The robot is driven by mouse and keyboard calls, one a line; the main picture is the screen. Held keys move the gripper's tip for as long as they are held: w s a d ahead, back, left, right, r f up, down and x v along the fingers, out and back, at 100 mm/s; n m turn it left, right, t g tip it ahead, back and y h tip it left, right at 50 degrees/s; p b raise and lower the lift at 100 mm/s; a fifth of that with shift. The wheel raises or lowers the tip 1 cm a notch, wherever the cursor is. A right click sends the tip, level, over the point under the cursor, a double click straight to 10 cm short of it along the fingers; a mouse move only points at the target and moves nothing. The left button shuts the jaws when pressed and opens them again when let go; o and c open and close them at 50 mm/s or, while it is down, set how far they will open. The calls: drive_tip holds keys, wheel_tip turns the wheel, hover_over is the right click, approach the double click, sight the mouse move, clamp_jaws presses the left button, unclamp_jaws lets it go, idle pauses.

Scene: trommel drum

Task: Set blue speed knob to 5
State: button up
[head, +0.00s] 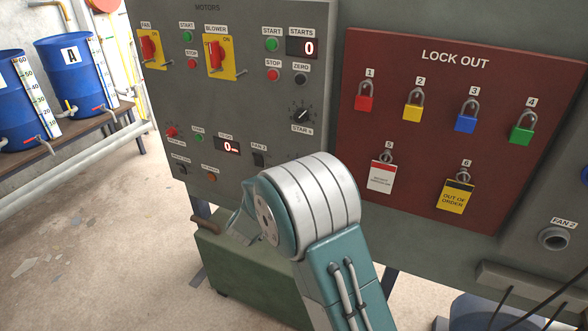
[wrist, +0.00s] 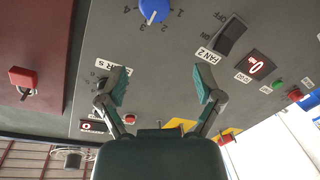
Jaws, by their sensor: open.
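The blue speed knob (wrist: 153,10) is at the top edge of the wrist view, partly cut off. Digits 1 to 4 show around it; no 5 is in view. A light pointer mark shows on its lower side, near the 2 and 3, but the exact setting is hard to read. My gripper (wrist: 161,85) is open and empty, its two teal-padded fingers spread wide below the knob in the picture and apart from it. In the head view my arm hides both the knob and the gripper fingers.
The grey motor panel (head: 225,105) carries switches, buttons and displays. The black star selector (head: 302,115) and FAN 2 switch (wrist: 230,36) are near my gripper. The red lock-out board (head: 440,65) with padlocks is right. A green box (head: 235,270) stands below.

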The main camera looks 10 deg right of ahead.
drive_tip(key=w+d+f, duration=0.1)
drive_tip(key=w+d, duration=0.1)
drive_tip(key=w+d+f+h, duration=0.1)
drive_tip(key=w+d, duration=0.1)
drive_tip(key=w, duration=0.1)
drive_tip(key=w+d+h, duration=0.1)
drive_tip(key=w+d, duration=0.1)
drive_tip(key=w, duration=0.1)
drive_tip(key=shift+w+d+f, duration=0.1)
drive_tip(key=shift+d+f, duration=0.05)
drive_tip(key=shift+f, duration=0.25)
drive_tip(key=c, duration=1.2)
